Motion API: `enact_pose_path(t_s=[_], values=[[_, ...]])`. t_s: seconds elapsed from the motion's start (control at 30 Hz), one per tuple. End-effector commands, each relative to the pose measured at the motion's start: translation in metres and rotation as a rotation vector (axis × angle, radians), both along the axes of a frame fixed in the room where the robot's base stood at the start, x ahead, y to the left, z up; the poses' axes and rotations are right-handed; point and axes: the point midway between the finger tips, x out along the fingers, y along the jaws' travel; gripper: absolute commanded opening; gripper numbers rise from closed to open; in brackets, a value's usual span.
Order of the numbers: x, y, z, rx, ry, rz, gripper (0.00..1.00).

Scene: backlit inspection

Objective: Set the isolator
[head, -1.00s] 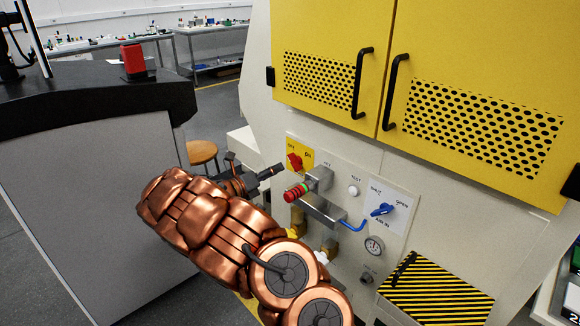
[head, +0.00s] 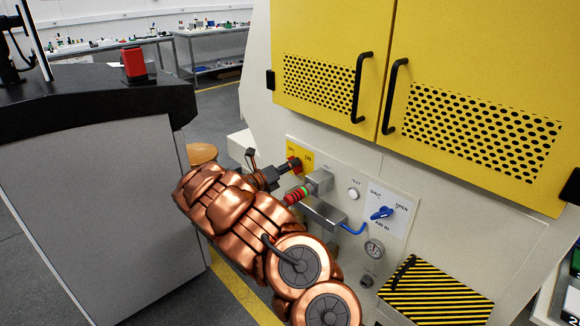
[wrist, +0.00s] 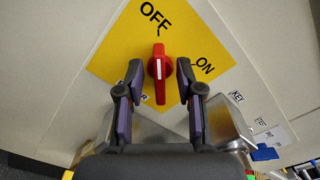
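The isolator is a red rotary handle (wrist: 160,72) on a yellow plate (wrist: 120,50) marked OFF and ON in the wrist view. Its white line points at OFF. In the head view the red handle (head: 295,164) is partly hidden by my gripper (head: 288,167). In the wrist view my gripper (wrist: 160,88) is open, with one dark finger on each side of the handle. A gap shows between the handle and each finger, so it is not gripped.
Yellow doors (head: 330,50) with black handles hang above.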

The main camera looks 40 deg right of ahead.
Motion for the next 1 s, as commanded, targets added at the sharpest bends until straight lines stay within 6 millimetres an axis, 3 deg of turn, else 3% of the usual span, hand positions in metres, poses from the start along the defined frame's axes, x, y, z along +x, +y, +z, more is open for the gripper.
enact_pose_path(t_s=[0.13, 0.47, 1.0], values=[[0.0001, 0.0002, -0.0001, 0.0, 0.0, 0.0, 0.34], [0.0002, 0.0005, -0.0002, 0.001, 0.0, 0.001, 0.0], [-0.0001, 0.0004, -0.0012, 0.0, -0.043, 0.0, 0.0]])
